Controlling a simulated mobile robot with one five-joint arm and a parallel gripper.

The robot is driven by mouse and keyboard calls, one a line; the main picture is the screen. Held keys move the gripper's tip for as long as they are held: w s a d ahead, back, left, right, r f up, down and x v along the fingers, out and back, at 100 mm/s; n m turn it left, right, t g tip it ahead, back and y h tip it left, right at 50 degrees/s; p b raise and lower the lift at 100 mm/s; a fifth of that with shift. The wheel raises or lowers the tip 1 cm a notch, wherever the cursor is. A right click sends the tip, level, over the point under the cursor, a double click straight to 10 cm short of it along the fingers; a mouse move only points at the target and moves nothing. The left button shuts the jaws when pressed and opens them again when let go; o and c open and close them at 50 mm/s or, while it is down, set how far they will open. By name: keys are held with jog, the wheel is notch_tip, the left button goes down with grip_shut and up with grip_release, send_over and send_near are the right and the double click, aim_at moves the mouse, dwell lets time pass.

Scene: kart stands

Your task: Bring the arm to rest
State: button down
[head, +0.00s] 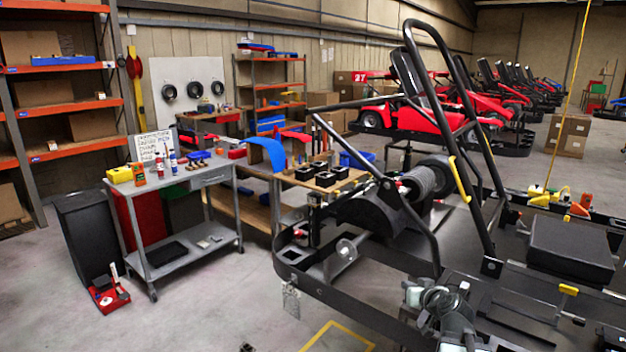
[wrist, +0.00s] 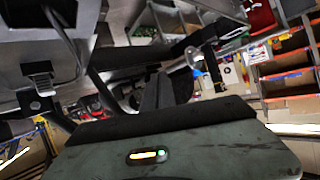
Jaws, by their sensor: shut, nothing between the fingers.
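My arm (head: 440,300) is low at the bottom of the head view, right of centre, as a folded cluster of pale grey links and dark cables. It overlaps the black kart frame in the picture; I cannot tell whether they touch. A scuffed grey-green panel of my own body fills the bottom of that view, with a lit yellow and green indicator.
A black kart frame (head: 425,215) with a tall roll hoop fills the right. A grey trolley (head: 215,178) with bottles and a red tray (head: 108,298) stand left. Orange shelving (head: 70,108) is against the wall. Grey floor (head: 215,310) is mostly open at front left.

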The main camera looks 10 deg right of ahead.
jog(key=s+a+f+n+g+y+p, duration=0.1)
jog(key=s+a+f+g, duration=0.1)
jog(key=a, duration=0.6)
jog(key=s+a+f+n+g+y, duration=0.1)
jog(key=a+f+n+g, duration=0.15)
jog(key=a, duration=0.55)
jog(key=s+a+f+n+g+y+p, duration=0.1)
jog(key=s+a+f+g, duration=0.15)
jog(key=a, duration=0.55)
jog(key=s+d+f+m+g+h, duration=0.2)
jog(key=s+g, duration=0.1)
jog(key=s, duration=0.3)
jog(key=s+d+f+m+g+h, duration=0.1)
jog(key=s+d+f+g+h, duration=0.1)
jog(key=s, duration=0.3)
jog(key=shift+s+f+m+g, duration=0.35)
jog(key=shift+g, duration=0.15)
jog(key=shift+a, duration=0.1)
